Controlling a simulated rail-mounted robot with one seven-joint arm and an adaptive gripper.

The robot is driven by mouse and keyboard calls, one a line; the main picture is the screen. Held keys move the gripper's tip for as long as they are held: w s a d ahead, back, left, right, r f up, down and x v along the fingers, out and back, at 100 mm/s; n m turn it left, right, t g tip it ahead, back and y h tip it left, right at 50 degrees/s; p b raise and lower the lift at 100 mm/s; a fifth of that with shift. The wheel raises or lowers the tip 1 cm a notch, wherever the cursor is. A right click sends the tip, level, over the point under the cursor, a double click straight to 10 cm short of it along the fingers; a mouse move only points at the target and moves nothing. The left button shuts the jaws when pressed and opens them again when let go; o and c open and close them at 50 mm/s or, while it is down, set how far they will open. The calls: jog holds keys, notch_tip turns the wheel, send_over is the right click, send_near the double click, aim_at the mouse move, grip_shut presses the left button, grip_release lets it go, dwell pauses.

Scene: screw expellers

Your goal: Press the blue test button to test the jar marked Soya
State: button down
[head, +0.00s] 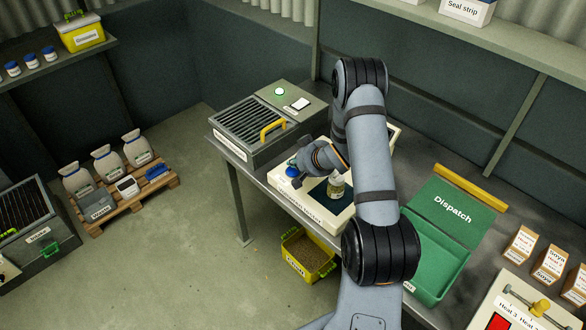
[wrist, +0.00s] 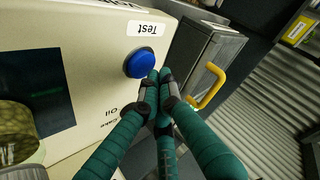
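The blue test button (wrist: 139,62) stands out from the cream tester (wrist: 100,30), under a "Test" label.
A grey grated machine with a yellow handle (head: 273,130) stands just behind the tester. A green Dispatch box (head: 453,210) is to the right, with Soya packets (head: 550,264) beyond. A yellow bin (head: 308,256) sits on the floor below the bench.

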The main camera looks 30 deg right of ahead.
aim_at(294, 171)
jog(key=shift+r, duration=0.1)
jog(key=shift+r+p, duration=1.8)
jog(key=shift+r, duration=0.65)
